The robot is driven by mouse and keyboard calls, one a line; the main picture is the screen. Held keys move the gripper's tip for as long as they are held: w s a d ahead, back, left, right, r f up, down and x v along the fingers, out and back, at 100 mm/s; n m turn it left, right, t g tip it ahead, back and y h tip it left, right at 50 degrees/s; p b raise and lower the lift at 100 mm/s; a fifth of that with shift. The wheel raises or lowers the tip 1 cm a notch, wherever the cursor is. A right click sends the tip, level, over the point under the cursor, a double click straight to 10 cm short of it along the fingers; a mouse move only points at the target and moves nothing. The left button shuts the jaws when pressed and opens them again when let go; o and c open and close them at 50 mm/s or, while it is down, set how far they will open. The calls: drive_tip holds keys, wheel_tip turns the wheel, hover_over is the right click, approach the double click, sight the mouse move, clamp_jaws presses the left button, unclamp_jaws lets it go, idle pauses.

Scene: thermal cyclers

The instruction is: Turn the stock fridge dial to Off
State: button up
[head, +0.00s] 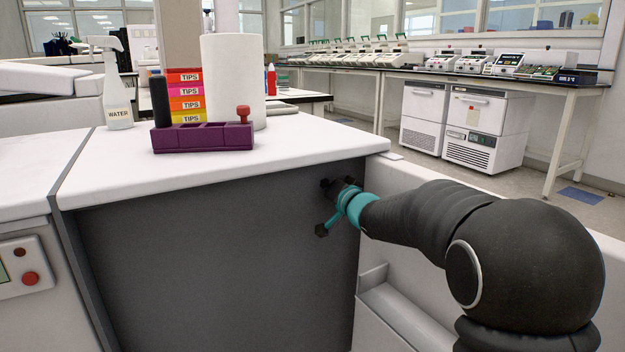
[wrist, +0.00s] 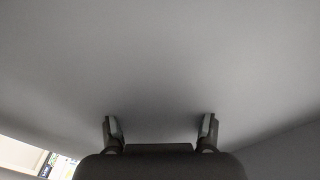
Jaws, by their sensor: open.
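I cannot make out which unit is the stock fridge, and no dial marked Off can be read. A white control panel (head: 22,266) at the lower left carries a red round knob or button (head: 30,278) and a smaller dark red one above it. My gripper (head: 326,207) is in front of the dark grey side panel (head: 220,265) of the counter, near its right end. In the wrist view my gripper (wrist: 160,124) has its two fingers wide apart with nothing between them. A plain grey surface (wrist: 160,60) fills most of that view.
The white counter top (head: 95,185) holds a purple rack (head: 203,137), a paper roll (head: 232,80), tip boxes (head: 186,95) and a spray bottle (head: 116,85). Two white under-bench units (head: 485,125) (head: 424,115) stand at the back right. Open floor (head: 510,178) lies before them.

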drive_tip(key=shift+x, duration=2.15)
drive_tip(key=c, duration=1.2)
drive_tip(key=shift+o, duration=0.2)
drive_tip(key=shift+n, duration=0.4)
drive_tip(key=n, duration=0.4)
drive_tip(key=shift+f+n+b, duration=0.1)
drive_tip(key=shift+n+b, duration=0.2)
drive_tip(key=shift+b, duration=0.05)
drive_tip(key=n+b, duration=0.1)
drive_tip(key=n, duration=0.4)
drive_tip(key=shift+b, duration=0.3)
drive_tip(key=shift+n, duration=0.4)
